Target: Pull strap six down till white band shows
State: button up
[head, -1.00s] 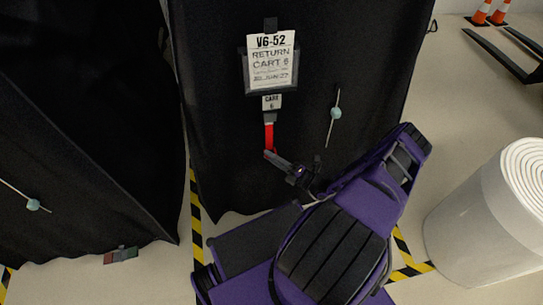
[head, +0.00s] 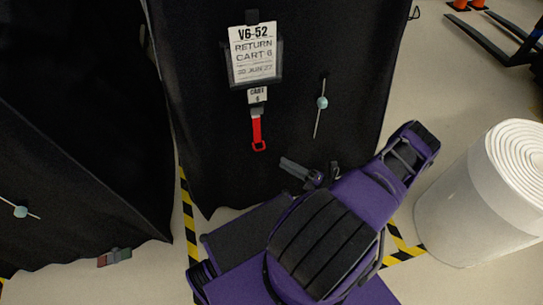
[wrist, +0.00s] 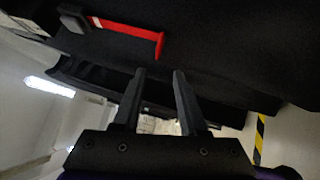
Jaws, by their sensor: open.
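The red strap (head: 257,130) of cart 6 hangs from a dark buckle below the small "CART 6" tag (head: 257,95), on the black cover. A loop shows at its lower end. In the wrist view the red strap (wrist: 130,28) lies at the upper left, and a pale stripe shows beside its buckle (wrist: 72,18). In the head view I cannot make out that stripe. My gripper (head: 309,164) is open and empty, below and to the right of the strap's loop, apart from it. In the wrist view the fingers of my gripper (wrist: 159,76) have nothing between them.
Another black-covered cart (head: 80,150) stands left. A white roll (head: 470,205) stands right. Yellow-black tape (head: 188,215) marks the floor.

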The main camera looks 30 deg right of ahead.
jog(key=v, duration=0.6)
jog(key=shift+s, duration=0.35)
jog(key=shift+f, duration=0.1)
